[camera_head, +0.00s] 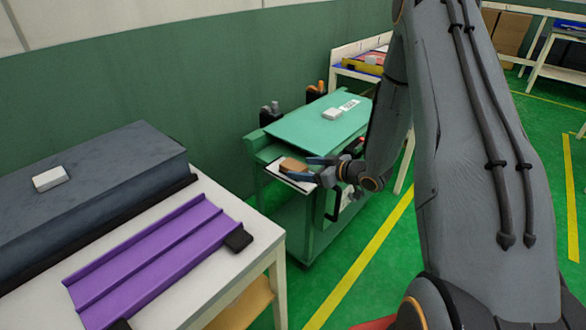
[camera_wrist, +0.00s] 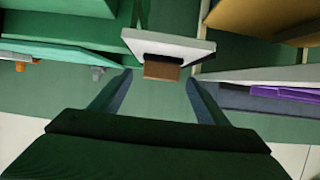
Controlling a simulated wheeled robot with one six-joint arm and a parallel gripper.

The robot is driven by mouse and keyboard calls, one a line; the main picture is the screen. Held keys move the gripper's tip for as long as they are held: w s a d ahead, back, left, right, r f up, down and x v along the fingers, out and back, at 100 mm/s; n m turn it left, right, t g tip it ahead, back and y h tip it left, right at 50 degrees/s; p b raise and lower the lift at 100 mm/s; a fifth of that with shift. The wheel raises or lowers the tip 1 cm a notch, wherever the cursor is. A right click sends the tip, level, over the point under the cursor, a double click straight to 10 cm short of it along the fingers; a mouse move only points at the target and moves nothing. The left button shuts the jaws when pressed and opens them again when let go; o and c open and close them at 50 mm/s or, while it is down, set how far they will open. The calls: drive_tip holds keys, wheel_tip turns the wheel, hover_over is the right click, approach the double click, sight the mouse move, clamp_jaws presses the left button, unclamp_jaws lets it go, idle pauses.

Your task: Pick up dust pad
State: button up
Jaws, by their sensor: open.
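The brown block (camera_head: 292,165), which I take to be the dust pad, sits on a small white shelf (camera_head: 298,184) at the near end of the green cart. In the wrist view the brown block (camera_wrist: 161,72) shows ahead, with a dark strip between it and the white shelf (camera_wrist: 185,46). My gripper (camera_head: 311,168) is open, close to the block at its right in the head view. In the wrist view the block lies between the lines of the two fingers of my gripper (camera_wrist: 158,78). I cannot tell whether either finger touches it.
The green cart top (camera_head: 300,130) holds a white block (camera_head: 332,114) and a label. At left, a white table (camera_head: 215,285) carries a purple ribbed tray (camera_head: 150,260) and a dark box (camera_head: 90,190) with another white block (camera_head: 50,178). Green floor is clear at right.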

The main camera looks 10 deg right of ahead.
sight(297, 166)
drive_tip(key=p+x, duration=0.1)
drive_tip(key=x, duration=0.4)
drive_tip(key=shift+w+a, duration=0.1)
drive_tip(key=shift+a, duration=0.05)
drive_tip(key=c, duration=1.1)
drive_tip(key=shift+c, duration=0.2)
drive_tip(key=shift+r, duration=0.15)
